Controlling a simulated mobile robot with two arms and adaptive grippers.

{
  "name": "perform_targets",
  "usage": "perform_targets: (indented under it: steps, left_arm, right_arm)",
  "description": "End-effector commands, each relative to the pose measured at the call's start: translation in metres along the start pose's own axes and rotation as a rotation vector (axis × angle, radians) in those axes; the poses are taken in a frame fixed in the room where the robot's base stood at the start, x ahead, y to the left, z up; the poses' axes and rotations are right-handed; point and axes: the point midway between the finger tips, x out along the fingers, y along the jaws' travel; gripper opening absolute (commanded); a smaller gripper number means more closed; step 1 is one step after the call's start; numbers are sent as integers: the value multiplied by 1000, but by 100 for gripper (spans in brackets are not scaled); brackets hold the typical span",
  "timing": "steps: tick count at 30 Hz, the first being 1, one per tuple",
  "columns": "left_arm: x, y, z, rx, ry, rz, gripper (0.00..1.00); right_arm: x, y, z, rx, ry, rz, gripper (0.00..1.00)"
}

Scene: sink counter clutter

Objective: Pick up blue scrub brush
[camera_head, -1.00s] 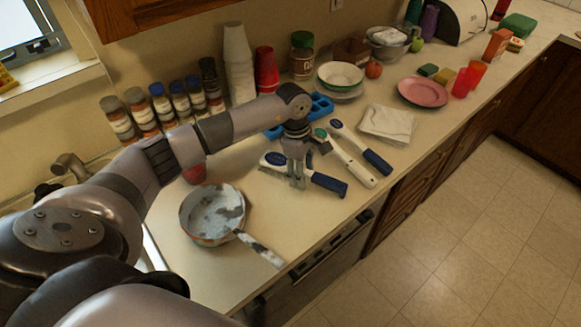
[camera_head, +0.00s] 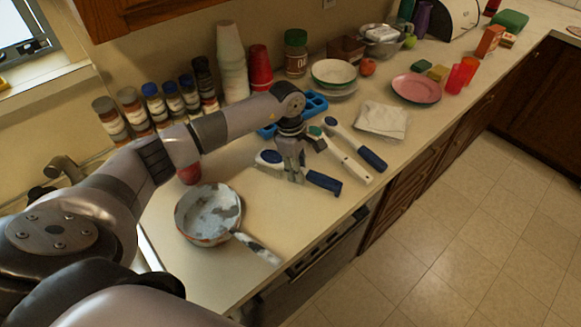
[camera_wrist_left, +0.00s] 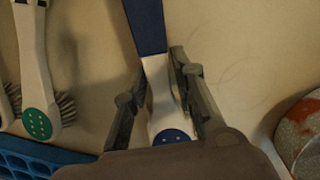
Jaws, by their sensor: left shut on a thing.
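The blue scrub brush has a dark blue handle (camera_head: 324,182), a white neck and a blue disc on its head (camera_head: 268,158). It lies on the counter in the head view. My left gripper (camera_head: 294,174) reaches down over its middle and is shut on it. In the left wrist view the white neck (camera_wrist_left: 161,92) runs between the two fingers (camera_wrist_left: 160,98), with the blue handle (camera_wrist_left: 145,25) beyond. The brush's bristles are mostly hidden. I cannot tell any gap between brush and counter. My right gripper is not in view.
Another blue-handled brush (camera_head: 370,159) and a white brush with a green disc (camera_wrist_left: 37,124) lie close by. A blue tray (camera_head: 316,103) is behind. A worn pan (camera_head: 207,215) stands front left, a folded cloth (camera_head: 381,120) to the right. Front counter is clear.

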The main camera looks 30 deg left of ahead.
Motion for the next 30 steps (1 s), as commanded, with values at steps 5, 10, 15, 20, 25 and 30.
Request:
perform_targets:
  steps: [5, 10, 15, 20, 25, 30]
  left_arm:
    - [-6, 1, 1, 1, 0, 2, 0]
    - [-24, 1, 3, 1, 0, 5, 0]
    - [-59, 1, 8, 2, 1, 7, 0]
    - [-100, 2, 15, 2, -1, 7, 0]
    - [-142, 1, 22, 2, -1, 7, 0]
    - [-172, 0, 26, 1, 0, 4, 0]
  right_arm:
    - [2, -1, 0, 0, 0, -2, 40]
    - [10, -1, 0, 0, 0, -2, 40]
    - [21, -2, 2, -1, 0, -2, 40]
    - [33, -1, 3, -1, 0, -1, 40]
    - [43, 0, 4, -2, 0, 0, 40]
    - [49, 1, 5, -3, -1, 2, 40]
